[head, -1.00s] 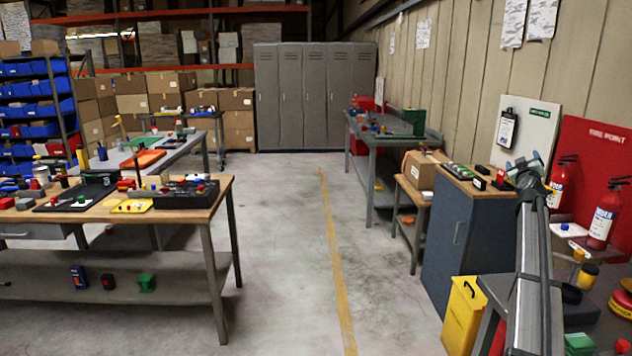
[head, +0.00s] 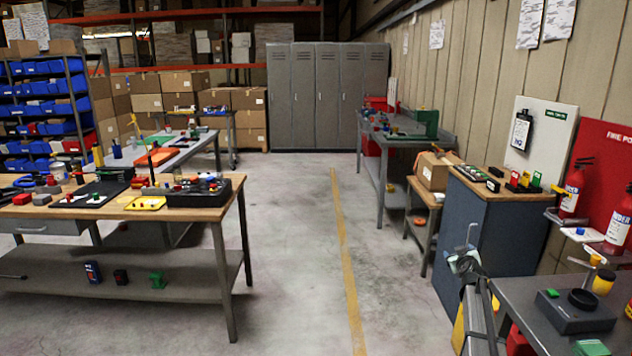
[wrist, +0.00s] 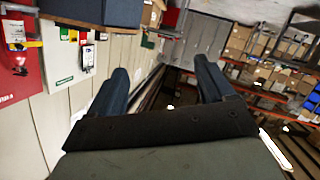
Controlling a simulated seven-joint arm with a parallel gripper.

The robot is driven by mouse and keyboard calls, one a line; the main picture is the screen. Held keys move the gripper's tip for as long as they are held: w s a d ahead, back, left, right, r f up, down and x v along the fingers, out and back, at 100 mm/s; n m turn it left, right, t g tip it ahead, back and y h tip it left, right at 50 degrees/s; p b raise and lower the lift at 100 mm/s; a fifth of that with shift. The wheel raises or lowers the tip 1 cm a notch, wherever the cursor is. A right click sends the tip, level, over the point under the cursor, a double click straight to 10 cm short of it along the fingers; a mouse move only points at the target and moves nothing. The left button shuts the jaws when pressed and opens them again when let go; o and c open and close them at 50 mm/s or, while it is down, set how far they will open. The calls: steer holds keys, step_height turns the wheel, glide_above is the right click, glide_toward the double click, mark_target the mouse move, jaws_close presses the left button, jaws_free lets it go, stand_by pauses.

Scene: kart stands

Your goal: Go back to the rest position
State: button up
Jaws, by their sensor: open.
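My gripper (head: 465,262) shows at the lower right of the head view, beside the blue-grey cabinet (head: 490,235) and near the left edge of the dark bench (head: 520,310). In the wrist view its two dark fingers (wrist: 160,92) stand apart with nothing between them. It touches nothing that I can see.
A wooden workbench (head: 228,205) with trays and small parts stands at the left. Red fire extinguishers (head: 572,195) hang at the right by a red board (head: 605,160). Grey lockers (head: 328,95) stand at the back. The concrete floor (head: 300,250) between the benches is clear.

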steer(key=s+a+f+g+y, duration=0.1)
steer(key=s+a+f+g, duration=0.1)
steer(key=s+a+f, duration=0.7)
steer(key=s+a+f+g+y, duration=0.25)
steer(key=a+f, duration=0.25)
steer(key=f, duration=0.7)
steer(key=s+a+f+g+y, duration=0.1)
steer(key=s+a+f+g, duration=0.2)
steer(key=s+a+f, duration=0.6)
steer(key=s+a+f+g, duration=0.3)
steer(key=s+f, duration=0.3)
steer(key=s, duration=0.3)
steer(key=s+a+f+m+g, duration=0.1)
steer(key=s+a+f+g, duration=0.15)
steer(key=s+f, duration=0.4)
steer(key=s+a+f+g, duration=0.2)
steer(key=s+a+f, duration=0.15)
steer(key=s, duration=0.75)
steer(key=s+a+f+m+g, duration=0.1)
steer(key=s+g, duration=0.5)
steer(key=s, duration=1.7)
steer(key=shift+a+f+h, duration=0.25)
steer(key=shift+f+h, duration=0.05)
steer(key=shift+h, duration=0.05)
